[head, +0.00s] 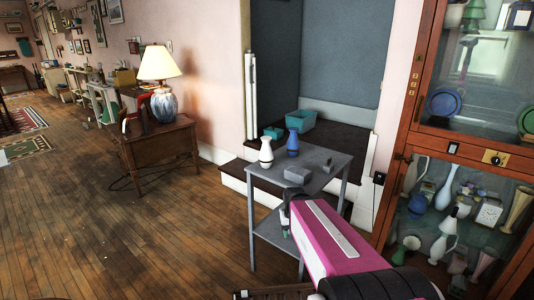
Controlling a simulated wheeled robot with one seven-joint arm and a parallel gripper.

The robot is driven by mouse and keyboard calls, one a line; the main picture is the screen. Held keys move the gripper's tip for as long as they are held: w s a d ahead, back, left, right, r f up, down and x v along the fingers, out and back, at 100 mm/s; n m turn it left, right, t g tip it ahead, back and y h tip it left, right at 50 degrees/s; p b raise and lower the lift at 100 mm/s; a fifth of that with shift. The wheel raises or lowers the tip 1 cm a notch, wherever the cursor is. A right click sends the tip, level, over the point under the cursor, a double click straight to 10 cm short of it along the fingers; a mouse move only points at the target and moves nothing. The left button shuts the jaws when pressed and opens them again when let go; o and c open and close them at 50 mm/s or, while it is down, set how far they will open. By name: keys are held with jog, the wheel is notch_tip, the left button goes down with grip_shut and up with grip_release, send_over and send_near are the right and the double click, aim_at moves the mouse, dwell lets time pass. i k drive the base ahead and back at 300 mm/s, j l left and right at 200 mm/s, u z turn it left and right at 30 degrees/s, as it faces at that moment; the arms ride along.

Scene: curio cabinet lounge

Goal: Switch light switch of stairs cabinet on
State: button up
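A tall wooden cabinet with glass doors (409,108) stands at the right, beside a raised dark step. On its middle rail sit a small white rocker-like plate (453,148) and a dark plate with a round knob (494,158). I cannot tell for sure which one is the light switch. A small black box (379,177) is on the wall just left of the cabinet. My arm reaches forward from the bottom. My gripper (285,227) is small and partly hidden, in front of the grey table and left of and below the cabinet rail, apart from it. Its opening is unclear.
A grey two-tier table (262,181) holds a white vase (266,152), a blue vase (292,143) and small grey blocks. Teal bins (300,122) sit on the step behind. A lamp (158,75) stands on a wooden side table (150,146). The wooden floor at left is clear.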

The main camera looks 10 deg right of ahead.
aim_at(453, 148)
jog(key=j, duration=0.15)
jog(key=j+z, duration=0.2)
jog(key=z, duration=0.2)
jog(key=j+z, duration=0.15)
jog(key=z, duration=0.25)
jog(key=l+z, duration=0.15)
jog(key=z, duration=0.2)
jog(key=i+l+z, duration=0.1)
jog(key=z, duration=0.25)
jog(key=l+z, duration=0.15)
jog(key=z, duration=0.2)
jog(key=i+j+z, duration=0.15)
jog(key=i+j, duration=0.3)
jog(key=l+u, duration=0.15)
jog(key=l, duration=0.3)
jog(key=l+u, duration=0.15)
jog(key=l, duration=0.35)
jog(key=k+l+u, duration=0.1)
jog(key=l, duration=0.35)
jog(key=k+l+u, duration=0.15)
jog(key=l, duration=0.3)
jog(key=l+u, duration=0.15)
jog(key=l, duration=0.3)
jog(key=k+l+u, duration=0.15)
jog(key=l, duration=0.35)
jog(key=k+l+u, duration=0.15)
jog(key=k+l, duration=0.2)
jog(key=k+l+u, duration=0.15)
jog(key=k+l, duration=0.15)
jog(key=l, duration=0.2)
